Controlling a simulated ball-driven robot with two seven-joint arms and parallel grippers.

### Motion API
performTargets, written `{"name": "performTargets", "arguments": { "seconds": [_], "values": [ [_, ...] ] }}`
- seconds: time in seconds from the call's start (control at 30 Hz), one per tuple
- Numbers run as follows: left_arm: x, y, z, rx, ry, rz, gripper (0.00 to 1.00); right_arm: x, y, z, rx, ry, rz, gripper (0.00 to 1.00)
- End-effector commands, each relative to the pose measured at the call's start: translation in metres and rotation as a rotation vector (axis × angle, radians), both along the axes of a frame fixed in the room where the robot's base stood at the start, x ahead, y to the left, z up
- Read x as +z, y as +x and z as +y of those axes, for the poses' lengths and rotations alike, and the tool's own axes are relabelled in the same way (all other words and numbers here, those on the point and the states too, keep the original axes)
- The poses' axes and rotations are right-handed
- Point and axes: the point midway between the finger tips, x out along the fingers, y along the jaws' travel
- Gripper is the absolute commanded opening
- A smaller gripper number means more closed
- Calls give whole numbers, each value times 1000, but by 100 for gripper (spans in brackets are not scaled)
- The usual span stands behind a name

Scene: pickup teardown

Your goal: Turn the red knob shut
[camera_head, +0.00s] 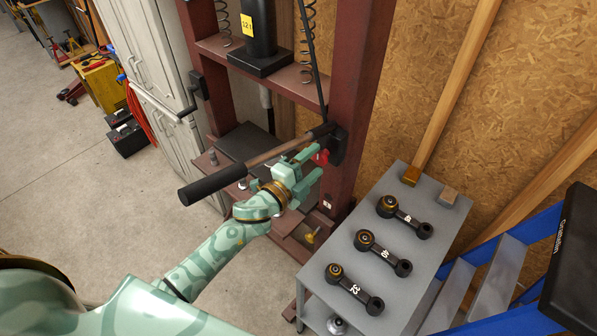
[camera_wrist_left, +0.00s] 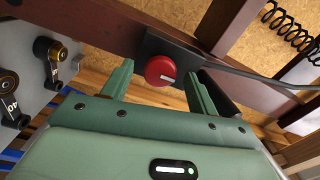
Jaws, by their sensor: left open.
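In the head view the knob (camera_head: 323,157) shows as a small red piece on the dark red post (camera_head: 352,95). My left gripper (camera_head: 315,161) is open in front of the knob. In the left wrist view its green fingers (camera_wrist_left: 159,83) stand on either side of the knob, with gaps visible; I cannot tell how deep they reach. My right gripper is not in view.
A black-gripped lever (camera_head: 212,185) slants close beside my left gripper. A grey table (camera_head: 398,285) with several numbered black links stands to the right. A blue stepladder (camera_head: 500,275) is at far right. Open floor (camera_head: 75,190) lies to the left.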

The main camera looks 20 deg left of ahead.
Motion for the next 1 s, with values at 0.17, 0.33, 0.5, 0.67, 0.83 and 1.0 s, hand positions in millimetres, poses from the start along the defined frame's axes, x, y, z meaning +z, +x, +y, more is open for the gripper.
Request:
{"name": "performTargets", "arguments": {
  "seconds": [0.17,0.33,0.5,0.67,0.83,1.0],
  "values": [
    [-2,-29,10,-1,1,3,59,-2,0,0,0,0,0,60],
    [-4,-74,27,0,2,5,59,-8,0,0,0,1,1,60],
    [-4,-114,41,0,1,5,59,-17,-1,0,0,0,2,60],
    [-3,-139,50,0,1,3,59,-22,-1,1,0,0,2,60],
    [-1,-149,54,0,1,1,59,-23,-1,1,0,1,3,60],
    [0,-150,55,0,1,1,59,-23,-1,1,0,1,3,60]
  ]
}}
